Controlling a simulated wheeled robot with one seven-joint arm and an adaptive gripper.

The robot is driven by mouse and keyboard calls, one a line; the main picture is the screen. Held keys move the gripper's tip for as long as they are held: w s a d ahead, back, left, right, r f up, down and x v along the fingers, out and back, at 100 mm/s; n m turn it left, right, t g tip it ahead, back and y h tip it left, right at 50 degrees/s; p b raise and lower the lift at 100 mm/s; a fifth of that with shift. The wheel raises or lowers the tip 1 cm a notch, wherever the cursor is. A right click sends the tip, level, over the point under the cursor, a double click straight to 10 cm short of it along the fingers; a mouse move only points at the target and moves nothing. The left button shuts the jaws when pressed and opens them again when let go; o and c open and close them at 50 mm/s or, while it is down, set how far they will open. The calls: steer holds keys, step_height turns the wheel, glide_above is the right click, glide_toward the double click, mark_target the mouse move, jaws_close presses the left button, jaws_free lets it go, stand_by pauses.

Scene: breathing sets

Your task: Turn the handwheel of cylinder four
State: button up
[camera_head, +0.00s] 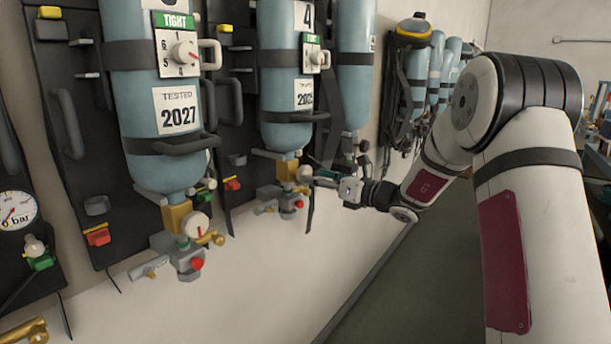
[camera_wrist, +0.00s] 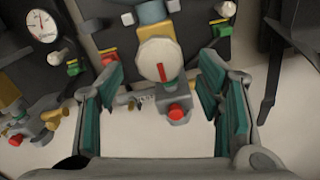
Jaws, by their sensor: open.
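Cylinder four (camera_head: 283,75) is a light blue bottle on the wall with a "4" label (camera_head: 308,15). Its handwheel (camera_head: 304,173) is a small pale round knob on the brass valve below the bottle. In the wrist view the handwheel (camera_wrist: 157,64) is a white disc with a red mark, facing me. My gripper (camera_head: 316,176) is at this valve; in the wrist view its open jaws (camera_wrist: 160,72) stand left and right of the wheel, with visible gaps on both sides. Contact cannot be made out. A red knob (camera_wrist: 177,113) sits below the wheel.
The neighbouring cylinder (camera_head: 155,100) hangs closer at left, with its own handwheel (camera_head: 196,225) and red knob. A pressure gauge (camera_head: 15,212) is at far left. Black backplates, straps and handles surround the bottles. The wall below the valves is bare.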

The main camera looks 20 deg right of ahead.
steer(key=shift+x, duration=2.15)
steer(key=c, duration=1.2)
